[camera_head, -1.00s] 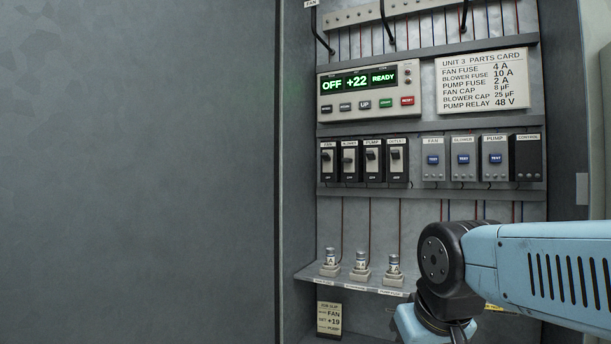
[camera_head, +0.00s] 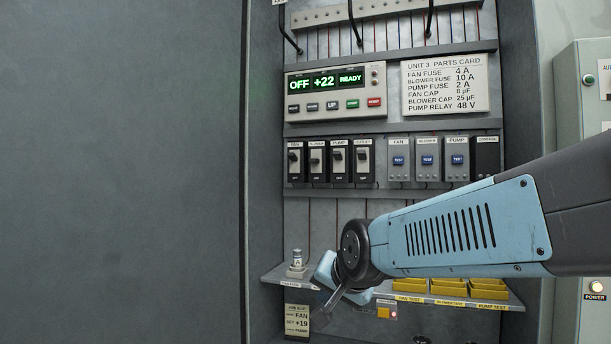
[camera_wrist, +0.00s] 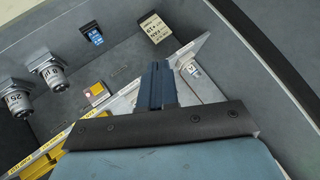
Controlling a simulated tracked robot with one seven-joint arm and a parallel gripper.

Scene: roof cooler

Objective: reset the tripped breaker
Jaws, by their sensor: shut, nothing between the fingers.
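Four black breakers stand in a row in the head view, left of centre: fan (camera_head: 294,161), blower (camera_head: 317,161), pump (camera_head: 340,161) and outlet (camera_head: 364,161). Their light levers are small, and I cannot surely tell which is tripped. My gripper (camera_head: 333,302) is low in front of the shelf, below the breakers and apart from them, partly hidden by my wrist. In the wrist view my gripper (camera_wrist: 158,68) has its dark fingers together and empty, over the shelf edge. No breaker shows in the wrist view.
The display (camera_head: 337,92) reads OFF, +22, READY. Blue-button test modules (camera_head: 427,160) sit right of the breakers. A fuse (camera_head: 297,259) stands on the shelf (camera_head: 275,274); yellow bins (camera_head: 448,287) are right. Capacitors (camera_wrist: 48,72) and a job slip (camera_wrist: 156,32) show below. A grey wall is left.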

